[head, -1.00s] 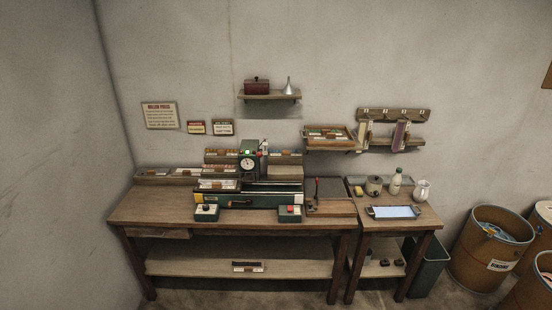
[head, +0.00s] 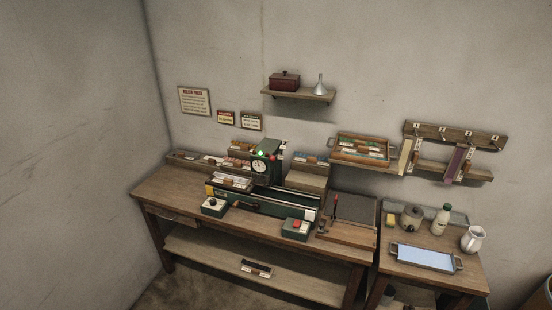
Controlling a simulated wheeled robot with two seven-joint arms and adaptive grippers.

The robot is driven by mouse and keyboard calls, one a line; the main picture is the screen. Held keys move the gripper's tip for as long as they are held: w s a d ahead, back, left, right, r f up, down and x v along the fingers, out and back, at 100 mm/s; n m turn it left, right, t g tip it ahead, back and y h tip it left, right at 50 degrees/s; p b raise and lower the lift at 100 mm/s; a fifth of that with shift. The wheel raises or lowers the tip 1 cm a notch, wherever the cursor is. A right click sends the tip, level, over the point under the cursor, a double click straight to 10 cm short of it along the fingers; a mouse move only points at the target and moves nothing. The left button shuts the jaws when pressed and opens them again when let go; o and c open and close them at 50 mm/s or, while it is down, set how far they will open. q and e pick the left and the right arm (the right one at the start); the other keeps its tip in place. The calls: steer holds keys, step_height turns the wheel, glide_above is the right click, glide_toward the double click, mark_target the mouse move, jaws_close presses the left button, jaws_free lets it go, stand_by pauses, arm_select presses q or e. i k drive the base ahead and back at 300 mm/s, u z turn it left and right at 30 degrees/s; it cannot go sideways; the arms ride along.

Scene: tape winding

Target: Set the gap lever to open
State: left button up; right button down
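A green press (head: 268,197) with a round white dial (head: 260,166) and a small green light stands on the wooden bench. A thin upright lever with a red tip (head: 334,202) stands at the press's right, by a wooden board. A small red-tipped part (head: 283,147) also shows beside the dial head. I cannot tell which of these is the gap lever, nor its setting; any labels are too small to read. Neither of my grippers is in view.
Two green control boxes stand at the bench's front: one left (head: 214,206), one with a red button (head: 295,228). A side table at right holds a blue tray (head: 422,257), a pot, a bottle and a white jug (head: 473,239). Wall shelves hang above.

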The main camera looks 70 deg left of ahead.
mark_target(271, 158)
steer(key=u, duration=0.5)
steer(key=i, duration=0.85)
steer(key=u, duration=0.8)
